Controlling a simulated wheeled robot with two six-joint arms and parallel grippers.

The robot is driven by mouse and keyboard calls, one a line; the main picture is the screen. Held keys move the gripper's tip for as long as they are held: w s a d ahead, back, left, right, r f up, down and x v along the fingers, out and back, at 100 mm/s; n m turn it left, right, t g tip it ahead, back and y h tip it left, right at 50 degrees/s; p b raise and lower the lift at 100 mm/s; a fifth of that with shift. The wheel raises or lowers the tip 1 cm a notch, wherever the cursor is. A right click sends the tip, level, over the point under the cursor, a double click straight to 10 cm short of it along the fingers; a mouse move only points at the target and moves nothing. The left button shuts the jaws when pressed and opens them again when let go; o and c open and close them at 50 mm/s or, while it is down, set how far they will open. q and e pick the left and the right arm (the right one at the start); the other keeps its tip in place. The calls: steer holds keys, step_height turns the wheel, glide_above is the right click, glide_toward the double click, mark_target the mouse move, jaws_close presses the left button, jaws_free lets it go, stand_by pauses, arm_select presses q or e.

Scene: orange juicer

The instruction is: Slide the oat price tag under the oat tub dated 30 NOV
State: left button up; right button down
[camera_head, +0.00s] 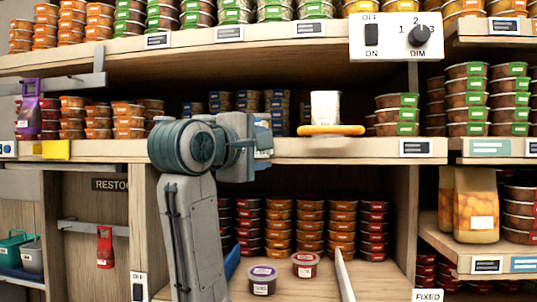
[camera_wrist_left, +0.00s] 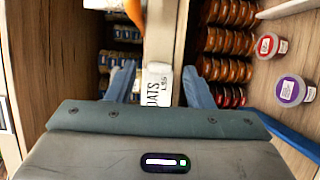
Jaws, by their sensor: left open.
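The oat price tag (camera_wrist_left: 157,85) is a white label reading OATS on the shelf front edge, between the spread fingers of my left gripper (camera_wrist_left: 160,80) in the left wrist view. The fingers are open, with gaps visible on either side of the tag. In the head view my left gripper (camera_head: 262,138) is at the middle shelf edge, its fingers mostly hidden by its own body. My right gripper is not in view.
Stacked dark tubs (camera_head: 280,105) stand behind the gripper. Two loose tubs, purple-lidded (camera_head: 262,279) and red-lidded (camera_head: 305,265), sit on the lower shelf. A white divider (camera_head: 344,276) stands right of them. A switch panel (camera_head: 396,36) hangs from the upper shelf.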

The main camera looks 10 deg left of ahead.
arm_select(q)
steer(key=b+v, duration=0.2)
steer(key=v, duration=0.5)
steer(key=shift+s, duration=0.3)
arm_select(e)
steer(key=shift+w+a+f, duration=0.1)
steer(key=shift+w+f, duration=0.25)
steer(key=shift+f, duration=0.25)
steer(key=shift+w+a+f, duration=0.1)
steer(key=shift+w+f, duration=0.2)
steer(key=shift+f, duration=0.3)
arm_select(q)
steer(key=shift+a, duration=0.15)
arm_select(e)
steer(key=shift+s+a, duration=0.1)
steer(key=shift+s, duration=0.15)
arm_select(q)
steer(key=shift+w+f, duration=0.1)
